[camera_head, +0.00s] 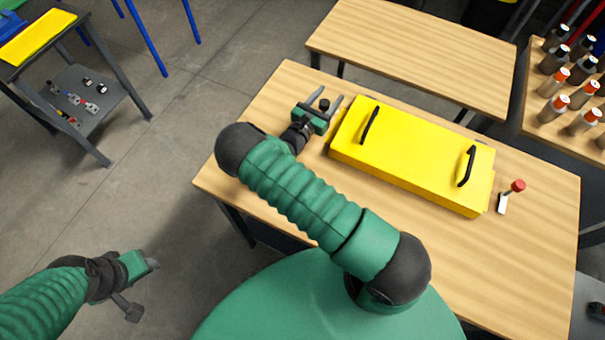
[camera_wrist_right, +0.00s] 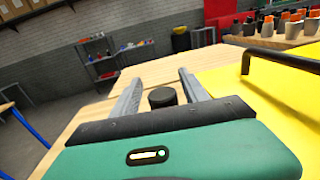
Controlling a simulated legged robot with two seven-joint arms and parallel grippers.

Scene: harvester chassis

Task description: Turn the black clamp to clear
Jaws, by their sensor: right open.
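The black clamp shows as a round black knob (camera_head: 324,104) at the left end of the yellow cover (camera_head: 405,165). The knob also shows in the right wrist view (camera_wrist_right: 163,97). My right gripper (camera_head: 327,97) is open, with one finger on each side of the knob. I cannot tell whether either finger touches it. The clamp's lower part is hidden behind the gripper. My left gripper (camera_head: 150,265) hangs over the floor at the lower left, away from the table. Its jaw opening is not clear.
The cover lies on a wooden table (camera_head: 270,100) and has two black handles. A red-knobbed clamp (camera_head: 517,186) stands at its right end. A second wooden table (camera_head: 420,50) is behind. Bottles (camera_head: 555,60) stand at the right. Bare tabletop lies in front of the cover.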

